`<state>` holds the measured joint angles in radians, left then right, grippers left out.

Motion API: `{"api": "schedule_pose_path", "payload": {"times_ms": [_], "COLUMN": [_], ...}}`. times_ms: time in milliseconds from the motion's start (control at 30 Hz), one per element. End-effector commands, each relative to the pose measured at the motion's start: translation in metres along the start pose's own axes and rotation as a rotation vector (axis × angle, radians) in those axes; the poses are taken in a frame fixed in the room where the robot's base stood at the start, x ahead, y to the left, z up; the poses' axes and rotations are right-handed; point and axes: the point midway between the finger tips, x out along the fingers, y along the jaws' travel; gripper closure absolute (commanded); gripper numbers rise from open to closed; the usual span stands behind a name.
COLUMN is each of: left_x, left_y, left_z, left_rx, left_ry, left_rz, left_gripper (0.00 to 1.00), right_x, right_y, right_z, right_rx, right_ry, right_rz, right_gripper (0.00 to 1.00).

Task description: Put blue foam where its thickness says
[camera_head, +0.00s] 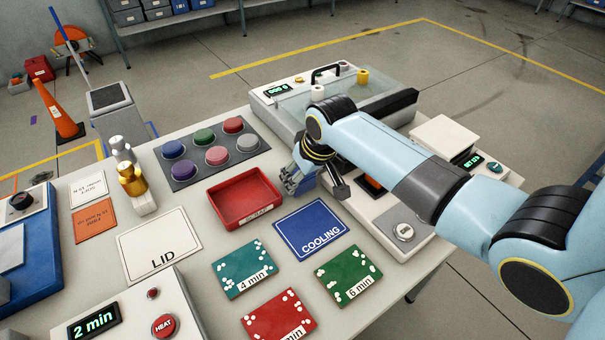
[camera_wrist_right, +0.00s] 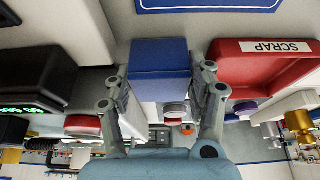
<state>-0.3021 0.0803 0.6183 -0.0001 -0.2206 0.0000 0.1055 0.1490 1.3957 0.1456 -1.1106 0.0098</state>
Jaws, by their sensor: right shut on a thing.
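My right gripper (camera_head: 297,180) is shut on the blue foam (camera_wrist_right: 158,58), a block held between both fingers in the right wrist view (camera_wrist_right: 160,78). In the head view the foam is mostly hidden by the gripper, above the table between the scrap tray and the gauge unit. A blue mat marked COOLING (camera_head: 311,229) lies in front. A teal mat marked 4 min (camera_head: 243,262), a green mat marked 6 min (camera_head: 350,268) and a red mat (camera_head: 275,318) with a partly cut-off label lie nearer. My left gripper is not in view.
A red SCRAP tray (camera_head: 246,213) stands left of the gripper. A grey plate with several coloured pucks (camera_head: 172,150) lies behind it. A white LID mat (camera_head: 160,256) and a heater box (camera_head: 120,318) reading 2 min are at left. A water bath (camera_head: 270,100) stands behind.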

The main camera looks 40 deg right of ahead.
Motion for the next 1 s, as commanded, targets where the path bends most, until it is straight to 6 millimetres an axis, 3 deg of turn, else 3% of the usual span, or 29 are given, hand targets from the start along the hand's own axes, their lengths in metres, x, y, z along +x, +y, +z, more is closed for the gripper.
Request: {"api": "schedule_pose_path", "payload": {"times_ms": [167,200,267,533,667,1000], "left_x": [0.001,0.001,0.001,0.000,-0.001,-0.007], "left_y": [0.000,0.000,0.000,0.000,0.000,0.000], "left_z": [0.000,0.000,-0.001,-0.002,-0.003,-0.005], "left_rx": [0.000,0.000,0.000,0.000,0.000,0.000], "left_ry": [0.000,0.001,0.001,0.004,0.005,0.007], "left_rz": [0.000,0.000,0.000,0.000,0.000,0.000], "left_gripper": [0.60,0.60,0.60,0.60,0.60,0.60], "right_x": [0.002,0.002,0.002,0.001,-0.010,-0.083], "right_y": [0.000,0.000,0.000,0.000,0.001,0.001], "right_z": [0.001,0.001,0.001,0.001,-0.001,-0.001], "right_rx": [0.000,0.000,0.000,0.000,-0.001,-0.001], "right_ry": [-0.001,-0.001,-0.001,0.000,0.002,0.003], "right_rz": [0.000,0.000,0.000,0.000,0.001,0.001], "right_gripper": [0.74,0.42,0.34,0.34,0.34,0.34]}}
